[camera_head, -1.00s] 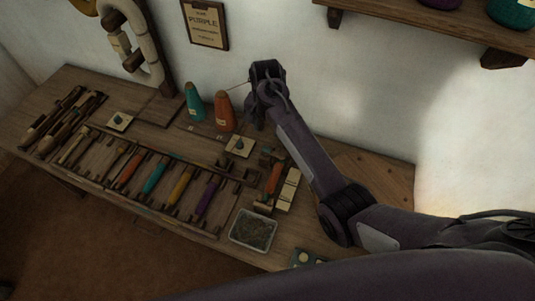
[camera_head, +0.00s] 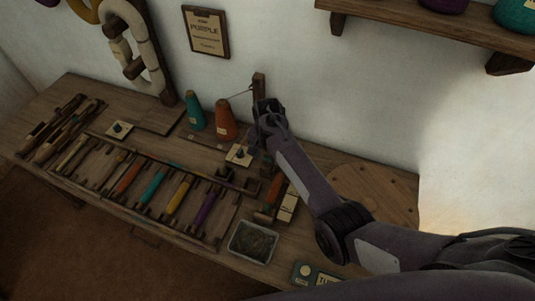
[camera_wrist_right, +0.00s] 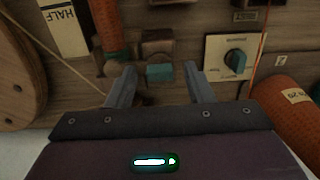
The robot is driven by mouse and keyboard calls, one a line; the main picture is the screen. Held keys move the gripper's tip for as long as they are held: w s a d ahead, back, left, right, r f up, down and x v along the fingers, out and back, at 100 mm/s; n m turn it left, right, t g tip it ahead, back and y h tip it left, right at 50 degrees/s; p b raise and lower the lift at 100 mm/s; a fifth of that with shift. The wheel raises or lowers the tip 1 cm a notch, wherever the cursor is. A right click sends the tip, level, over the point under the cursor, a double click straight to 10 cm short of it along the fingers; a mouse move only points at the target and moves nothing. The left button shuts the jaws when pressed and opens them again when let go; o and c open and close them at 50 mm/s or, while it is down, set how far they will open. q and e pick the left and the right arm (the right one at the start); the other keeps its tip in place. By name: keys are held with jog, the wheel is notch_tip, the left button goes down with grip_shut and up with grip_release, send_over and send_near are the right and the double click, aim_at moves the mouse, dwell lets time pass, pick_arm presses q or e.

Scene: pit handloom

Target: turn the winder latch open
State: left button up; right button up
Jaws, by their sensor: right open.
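In the right wrist view a small teal tab (camera_wrist_right: 160,72) sits on a wooden block (camera_wrist_right: 157,45); it looks like the winder latch, though I cannot be sure. My right gripper (camera_wrist_right: 160,77) is open, its two fingertips either side of the tab in the picture; contact is not visible. In the head view the right gripper (camera_head: 257,150) hangs low over the bench, beside the cream knob plate (camera_head: 237,156), and hides part of the winder. An orange bobbin (camera_head: 274,188) lies near the winder; it also shows in the wrist view (camera_wrist_right: 105,28). My left gripper is not in view.
An orange cone (camera_head: 226,120) and a teal cone (camera_head: 194,111) stand behind the gripper. A rack holds several coloured bobbins (camera_head: 153,187) to the left. A metal tray (camera_head: 236,245) is at the front. A round wooden board (camera_head: 375,192) lies to the right.

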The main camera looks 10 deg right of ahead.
jog(key=c, duration=1)
jog(key=shift+r+n+p, duration=0.25)
jog(key=shift+n+p, duration=1.05)
jog(key=shift+n, duration=0.2)
jog(key=n+p, duration=0.2)
jog(key=n, duration=0.1)
jog(key=shift+f+n, duration=0.1)
jog(key=shift+n, duration=0.2)
jog(key=n+p, duration=0.1)
jog(key=n, duration=0.4)
jog(key=shift+w, duration=0.1)
jog(key=n, duration=0.6)
jog(key=shift+f+p, duration=0.1)
jog(key=shift+p, duration=0.25)
jog(key=shift+n, duration=0.3)
